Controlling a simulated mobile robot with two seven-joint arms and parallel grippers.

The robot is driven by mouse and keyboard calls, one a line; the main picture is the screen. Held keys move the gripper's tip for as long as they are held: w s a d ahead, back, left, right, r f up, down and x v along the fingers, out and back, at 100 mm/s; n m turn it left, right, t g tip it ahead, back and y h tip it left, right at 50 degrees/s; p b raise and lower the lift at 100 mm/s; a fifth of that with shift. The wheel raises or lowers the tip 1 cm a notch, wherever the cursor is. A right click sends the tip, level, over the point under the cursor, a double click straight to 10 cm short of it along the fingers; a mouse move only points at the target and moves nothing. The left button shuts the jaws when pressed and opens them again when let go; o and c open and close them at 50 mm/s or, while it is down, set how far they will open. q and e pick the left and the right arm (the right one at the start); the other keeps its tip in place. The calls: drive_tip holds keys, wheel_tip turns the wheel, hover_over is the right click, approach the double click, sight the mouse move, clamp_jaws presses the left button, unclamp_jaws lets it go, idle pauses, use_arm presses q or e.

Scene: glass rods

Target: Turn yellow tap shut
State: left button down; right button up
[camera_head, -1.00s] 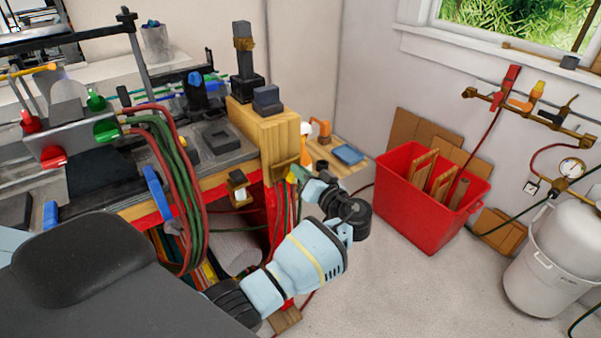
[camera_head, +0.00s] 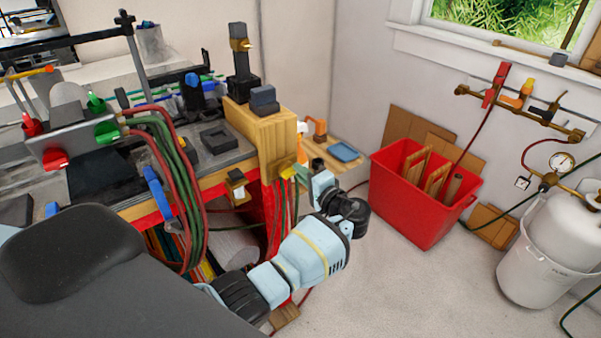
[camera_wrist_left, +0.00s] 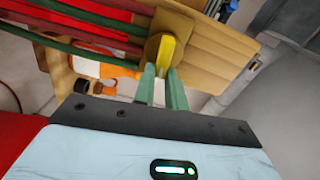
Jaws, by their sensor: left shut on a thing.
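In the head view my left gripper (camera_head: 300,174) reaches to the bench's right end, at the lower front of the wooden block (camera_head: 266,130). My right gripper is not in view.
Red and green hoses (camera_head: 180,180) hang down the bench front, close to my left arm. A red bin (camera_head: 410,215) stands on the floor to the right. A wall pipe with taps (camera_head: 520,108) and a white gas cylinder (camera_head: 555,250) are farther right. Floor between is clear.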

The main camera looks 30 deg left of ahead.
use_arm(q)
drive_tip(key=shift+m, duration=0.6)
drive_tip(key=shift+f, duration=0.15)
drive_tip(key=c, duration=1.4)
unclamp_jaws()
drive_tip(key=shift+c, duration=0.2)
drive_tip(key=shift+d, duration=0.1)
drive_tip(key=v, duration=0.7)
drive_tip(key=shift+s+d, duration=0.15)
drive_tip(key=shift+d, duration=0.1)
